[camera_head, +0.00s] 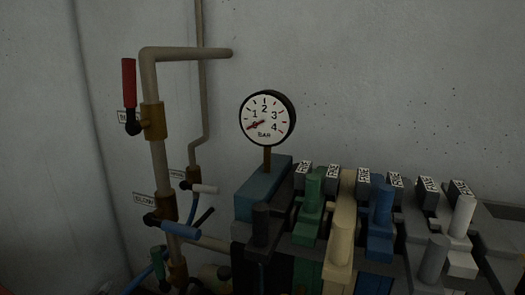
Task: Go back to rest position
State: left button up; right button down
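Neither of my grippers shows in the head view. A round pressure gauge (267,118) marked BAR stands upright on a blue block (263,188). Its red needle points to the lower left, below the 1. The lower parts of the row are cut off by the frame's bottom edge.
A vertical pipe (157,175) at left carries a red-handled valve (129,84) and a blue-handled valve (179,228). The grey wall (390,80) above the levers is bare.

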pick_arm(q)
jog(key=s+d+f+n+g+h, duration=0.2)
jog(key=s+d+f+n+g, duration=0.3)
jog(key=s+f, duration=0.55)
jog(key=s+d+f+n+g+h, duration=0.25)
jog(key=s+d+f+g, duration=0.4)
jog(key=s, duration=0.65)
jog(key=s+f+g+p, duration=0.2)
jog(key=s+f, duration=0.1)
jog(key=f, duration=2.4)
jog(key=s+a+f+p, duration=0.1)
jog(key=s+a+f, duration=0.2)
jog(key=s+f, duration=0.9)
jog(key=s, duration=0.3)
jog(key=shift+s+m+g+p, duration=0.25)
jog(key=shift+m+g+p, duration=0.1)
